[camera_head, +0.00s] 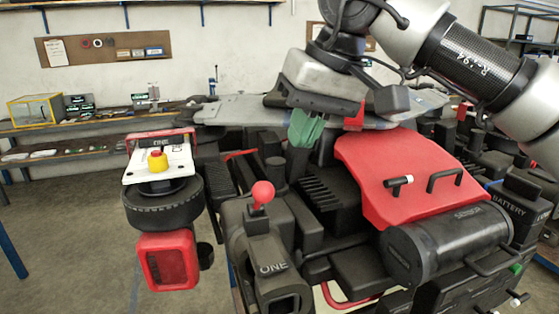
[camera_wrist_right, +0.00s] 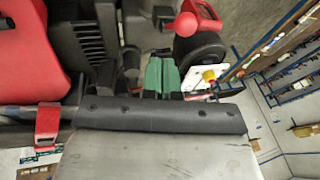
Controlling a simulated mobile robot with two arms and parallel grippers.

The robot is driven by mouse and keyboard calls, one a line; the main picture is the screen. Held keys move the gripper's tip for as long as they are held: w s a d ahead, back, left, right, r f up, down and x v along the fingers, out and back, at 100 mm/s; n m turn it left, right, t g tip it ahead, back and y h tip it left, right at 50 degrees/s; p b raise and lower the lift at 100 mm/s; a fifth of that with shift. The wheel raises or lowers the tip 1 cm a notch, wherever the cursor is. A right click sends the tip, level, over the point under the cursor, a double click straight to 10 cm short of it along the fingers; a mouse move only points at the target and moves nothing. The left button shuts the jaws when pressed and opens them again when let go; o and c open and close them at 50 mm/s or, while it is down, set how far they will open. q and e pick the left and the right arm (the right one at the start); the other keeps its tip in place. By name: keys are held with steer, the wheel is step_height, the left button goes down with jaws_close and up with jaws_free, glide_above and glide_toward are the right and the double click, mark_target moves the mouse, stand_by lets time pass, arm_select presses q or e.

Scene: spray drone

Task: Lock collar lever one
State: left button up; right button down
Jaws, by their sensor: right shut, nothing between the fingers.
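The collar marked ONE (camera_head: 272,272) is a dark clamp at the lower middle of the head view. Its lever ends in a red ball knob (camera_head: 262,192) that stands up above the collar. The knob also shows near the top of the right wrist view (camera_wrist_right: 187,23). My right gripper (camera_head: 304,138) has green fingers pointing down, shut and empty. It is above and to the right of the knob in the head view, apart from it. The green fingers also show in the wrist view (camera_wrist_right: 161,76). My left gripper is out of view.
A red cover (camera_head: 400,165) with a handle and a dark SENSOR cylinder (camera_head: 455,240) lie to the right. A workbench (camera_head: 75,124) runs along the back wall.

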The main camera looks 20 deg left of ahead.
mark_target(260, 199)
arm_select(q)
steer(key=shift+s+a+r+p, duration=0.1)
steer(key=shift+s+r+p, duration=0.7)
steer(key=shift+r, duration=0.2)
arm_select(e)
steer(key=a+f, duration=0.1)
steer(key=s+a+f, duration=0.1)
steer(key=f, duration=0.2)
steer(key=shift+s+a+f, duration=0.4)
